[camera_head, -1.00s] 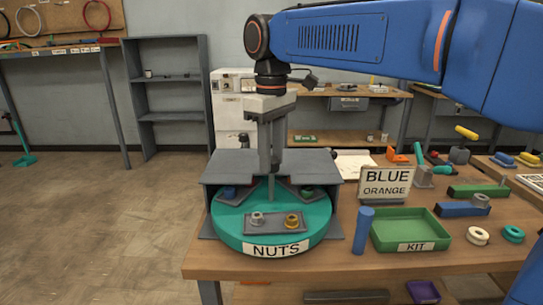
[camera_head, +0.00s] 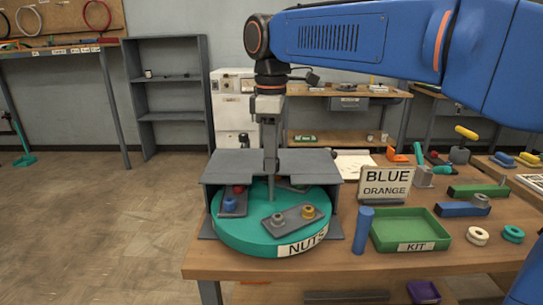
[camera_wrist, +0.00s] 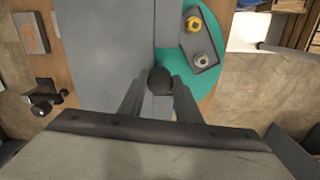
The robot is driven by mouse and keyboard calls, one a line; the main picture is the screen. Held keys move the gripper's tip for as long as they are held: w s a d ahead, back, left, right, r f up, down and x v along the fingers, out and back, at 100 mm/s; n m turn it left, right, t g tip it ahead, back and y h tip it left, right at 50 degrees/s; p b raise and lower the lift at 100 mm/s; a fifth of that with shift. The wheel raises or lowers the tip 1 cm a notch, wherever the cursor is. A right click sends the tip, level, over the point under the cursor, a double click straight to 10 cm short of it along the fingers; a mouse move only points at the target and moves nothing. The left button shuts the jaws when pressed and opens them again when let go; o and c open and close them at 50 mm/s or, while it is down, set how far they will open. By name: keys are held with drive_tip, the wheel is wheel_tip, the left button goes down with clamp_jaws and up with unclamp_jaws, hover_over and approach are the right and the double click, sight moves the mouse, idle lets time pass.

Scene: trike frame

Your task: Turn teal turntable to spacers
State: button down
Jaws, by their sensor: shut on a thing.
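The teal turntable (camera_head: 240,235) stands at the table's left end, its rear half under a grey cover (camera_head: 270,163). Its "NUTS" label (camera_head: 302,243) faces front right. A grey tray (camera_head: 292,221) on it holds a yellow and a grey nut; these also show in the wrist view (camera_wrist: 201,49). Another tray (camera_head: 233,206) at left carries a blue and a red piece, partly under the cover. My gripper (camera_head: 271,168) points down through the cover's gap, shut on the turntable's upright post (camera_head: 271,189). Its dark round top (camera_wrist: 160,81) shows between the fingers. No spacers label is visible.
A blue cylinder (camera_head: 363,230) stands close to the turntable's right.

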drive_tip(key=shift+n, duration=8.8)
drive_tip(key=c, duration=1.3)
unclamp_jaws()
